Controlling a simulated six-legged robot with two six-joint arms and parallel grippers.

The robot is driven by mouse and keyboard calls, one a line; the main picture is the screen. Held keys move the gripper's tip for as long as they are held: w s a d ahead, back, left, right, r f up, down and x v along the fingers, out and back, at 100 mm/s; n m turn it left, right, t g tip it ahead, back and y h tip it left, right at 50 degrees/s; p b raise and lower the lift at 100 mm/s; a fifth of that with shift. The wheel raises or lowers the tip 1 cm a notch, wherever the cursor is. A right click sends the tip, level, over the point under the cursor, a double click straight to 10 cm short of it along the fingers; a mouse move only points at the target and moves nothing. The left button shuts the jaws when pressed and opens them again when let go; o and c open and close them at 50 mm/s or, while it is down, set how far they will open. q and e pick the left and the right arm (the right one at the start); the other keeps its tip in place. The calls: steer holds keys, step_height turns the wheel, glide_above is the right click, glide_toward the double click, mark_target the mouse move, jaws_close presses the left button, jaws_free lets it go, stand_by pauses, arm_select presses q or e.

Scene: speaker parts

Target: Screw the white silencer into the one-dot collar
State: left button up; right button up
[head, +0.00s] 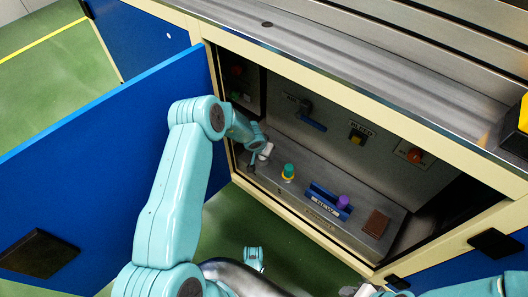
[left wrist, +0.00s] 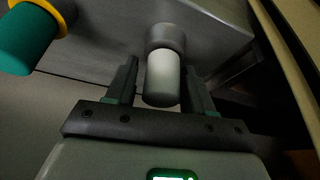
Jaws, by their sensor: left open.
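The white silencer (left wrist: 161,78) stands between the two fingers of my left gripper (left wrist: 160,88) in the left wrist view. One end meets a grey collar (left wrist: 165,37) on a metal surface. Dots on the collar cannot be made out. The fingers are open, one on each side of the silencer, with a gap showing at each side. In the head view the silencer (head: 266,151) is a small white spot by my left gripper (head: 258,150), at the left end of the metal ledge.
A teal cylinder with a yellow ring (head: 288,172) stands to the right on the ledge (head: 265,185). Further right are a blue rack (head: 322,196), a purple piece (head: 343,201) and a brown block (head: 375,223). A blue door (head: 110,160) stands open at left; the cabinet frame surrounds the opening.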

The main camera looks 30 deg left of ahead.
arm_select(q)
steer(key=n+y, duration=0.1)
steer(key=n, duration=0.2)
steer(key=n+g+y, duration=0.1)
steer(key=n, duration=0.2)
steer(key=shift+a, duration=0.15)
steer(key=c, duration=0.5)
steer(key=m, duration=0.2)
steer(key=shift+m+t+h, duration=0.3)
steer(key=shift+m, duration=0.1)
steer(key=shift+c, duration=0.4)
steer(key=m+h, duration=0.1)
steer(key=m, duration=0.3)
steer(key=shift+d+h, duration=0.3)
steer(key=shift+h, duration=0.1)
steer(key=o, duration=0.6)
steer(key=shift+a, duration=0.1)
